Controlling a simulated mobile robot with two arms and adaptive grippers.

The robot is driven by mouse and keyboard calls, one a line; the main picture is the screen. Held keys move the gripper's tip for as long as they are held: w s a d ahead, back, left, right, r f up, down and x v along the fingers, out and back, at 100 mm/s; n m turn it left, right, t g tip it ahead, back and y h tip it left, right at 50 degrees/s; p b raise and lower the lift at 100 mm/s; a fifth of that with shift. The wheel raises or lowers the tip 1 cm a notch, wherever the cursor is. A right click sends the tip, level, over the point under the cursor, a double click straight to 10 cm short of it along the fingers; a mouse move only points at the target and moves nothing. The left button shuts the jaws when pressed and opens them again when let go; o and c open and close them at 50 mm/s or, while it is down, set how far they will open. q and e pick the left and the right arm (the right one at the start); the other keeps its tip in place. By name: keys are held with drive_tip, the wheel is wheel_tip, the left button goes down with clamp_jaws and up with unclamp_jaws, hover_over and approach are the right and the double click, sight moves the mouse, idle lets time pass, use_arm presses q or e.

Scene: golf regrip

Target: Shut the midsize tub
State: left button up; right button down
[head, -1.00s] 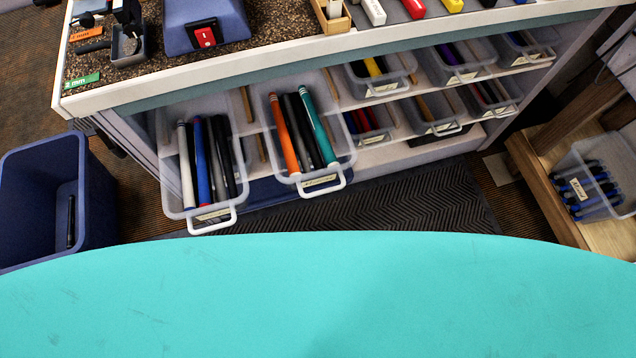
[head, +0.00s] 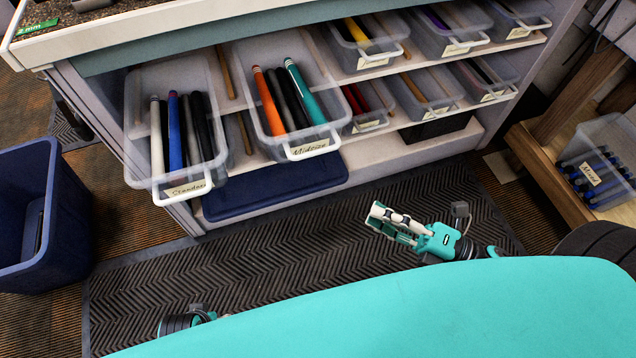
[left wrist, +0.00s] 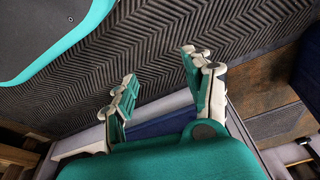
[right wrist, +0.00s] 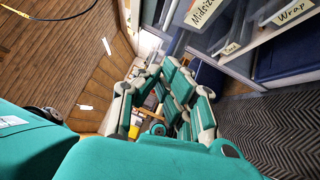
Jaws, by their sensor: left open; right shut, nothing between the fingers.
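The midsize tub (head: 312,147) is a clear tub with a white front handle and a "Midsize" label. It sticks out of the upper cabinet shelf and holds an orange, a teal and dark grips. Its label also shows at the top of the right wrist view (right wrist: 207,10). My right gripper (head: 380,218) is shut and empty, in front of and to the right of the tub, apart from it. It also shows in the right wrist view (right wrist: 168,85). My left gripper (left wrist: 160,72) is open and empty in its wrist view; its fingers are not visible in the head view.
Other tubs sit on the shelves to the right. A dark blue bin (head: 65,215) stands at the left. A wooden stand (head: 545,165) is at the right. The dark mat (head: 270,240) in front is clear.

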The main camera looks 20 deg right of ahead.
drive_tip(key=x, duration=0.4)
drive_tip(key=w+d+x, duration=0.1)
drive_tip(key=x, duration=0.3)
drive_tip(key=w+d+x, duration=0.1)
drive_tip(key=x, duration=0.3)
drive_tip(key=shift+w+a+r+p, duration=0.25)
drive_tip(key=shift+p, duration=0.05)
use_arm(q)
drive_tip(key=shift+s+f, duration=0.2)
drive_tip(key=shift+f, duration=0.5)
use_arm(e)
drive_tip(key=shift+w, duration=0.1)
